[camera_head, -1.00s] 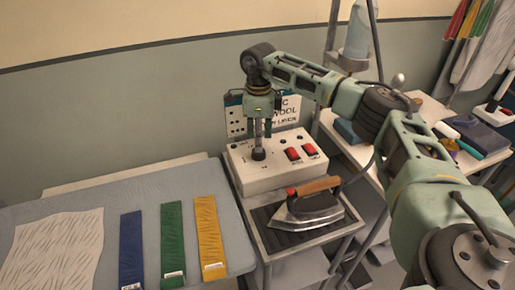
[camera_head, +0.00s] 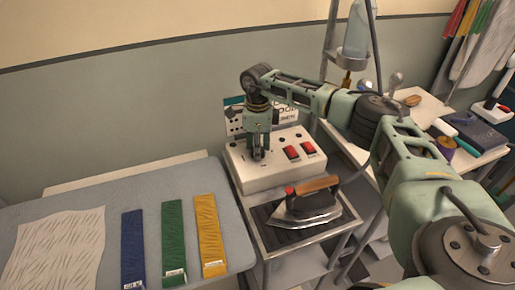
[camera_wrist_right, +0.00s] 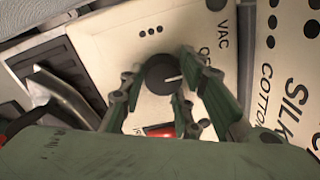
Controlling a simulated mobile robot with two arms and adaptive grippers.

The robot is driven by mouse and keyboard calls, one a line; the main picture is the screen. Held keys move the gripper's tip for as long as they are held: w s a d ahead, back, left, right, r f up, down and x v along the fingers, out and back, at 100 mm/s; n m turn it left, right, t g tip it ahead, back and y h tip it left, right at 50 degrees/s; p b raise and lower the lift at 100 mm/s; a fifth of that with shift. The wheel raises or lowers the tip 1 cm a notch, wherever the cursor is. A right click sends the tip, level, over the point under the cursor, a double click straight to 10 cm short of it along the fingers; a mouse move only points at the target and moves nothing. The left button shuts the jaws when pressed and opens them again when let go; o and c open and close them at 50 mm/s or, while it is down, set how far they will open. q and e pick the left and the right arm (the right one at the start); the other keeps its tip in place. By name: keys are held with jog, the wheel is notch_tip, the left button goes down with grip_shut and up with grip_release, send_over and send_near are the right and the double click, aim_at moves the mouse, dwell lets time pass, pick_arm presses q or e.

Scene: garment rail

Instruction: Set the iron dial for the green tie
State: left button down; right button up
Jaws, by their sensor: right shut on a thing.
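The green tie (camera_head: 173,235) lies on the board between a blue tie (camera_head: 132,245) and a yellow tie (camera_head: 210,235). It has a small white label at its near end, too small to read. The iron dial (camera_wrist_right: 160,73) is a round black knob on the white control box (camera_head: 250,179); its white pointer line points right in the wrist view. My right gripper (camera_head: 258,152) is down at the box, with its fingers on both sides of the dial (camera_wrist_right: 158,82), shut on it. The gripper hides most of the dial in the head view. My left gripper is not in view.
The iron (camera_head: 308,205) rests on a dark pad in front of the box. A sign (camera_wrist_right: 288,80) behind the box shows dots beside SILK and COTTON, partly cut off. Red switches (camera_head: 300,150) sit right of the dial. A side table (camera_head: 432,108) stands at right.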

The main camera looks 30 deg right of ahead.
jog(key=shift+s+a+f, duration=0.15)
jog(key=shift+c, duration=1.2)
jog(key=shift+m, duration=0.4)
jog(key=m, duration=0.2)
jog(key=m+b, duration=0.1)
jog(key=shift+a+f+m, duration=0.1)
jog(key=shift+a+m, duration=0.1)
jog(key=shift+m, duration=0.2)
jog(key=m, duration=0.3)
jog(key=shift+m, duration=0.4)
jog(key=m, duration=0.4)
jog(key=shift+w+a, duration=0.1)
jog(key=shift+w, duration=0.1)
jog(key=m, duration=0.5)
jog(key=shift+w, duration=0.2)
